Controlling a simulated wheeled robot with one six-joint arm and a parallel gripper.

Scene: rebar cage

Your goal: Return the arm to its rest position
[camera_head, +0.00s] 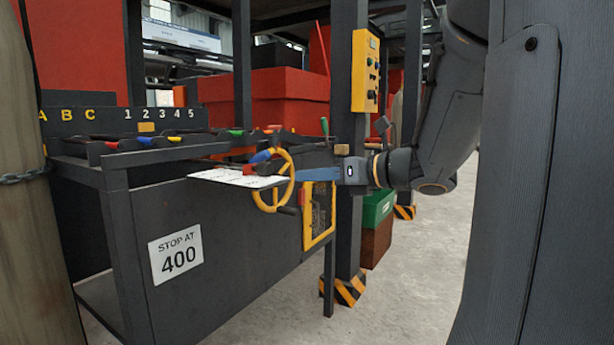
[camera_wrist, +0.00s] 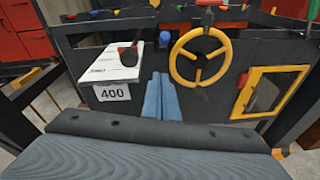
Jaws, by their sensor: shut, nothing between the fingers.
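My gripper (camera_head: 308,174) is at the end of my arm, which comes in from the right in the head view. Its blue fingers are shut together with nothing between them. They point left toward the yellow handwheel (camera_head: 290,163) on the dark workbench (camera_head: 220,225). In the wrist view the shut fingers (camera_wrist: 158,80) stand in the middle. The handwheel (camera_wrist: 200,83) is ahead of them and to the right. Whether the fingertips touch the wheel cannot be told from the head view; in the wrist view they look apart from it.
A white sheet (camera_head: 228,179) sticks out by the wheel. A "STOP AT 400" sign (camera_head: 176,255) is on the bench front, a yellow-framed panel (camera_head: 306,220) at its right. A dark post (camera_head: 347,120) carries a yellow control box (camera_head: 364,72). Floor (camera_head: 425,260) is clear at right.

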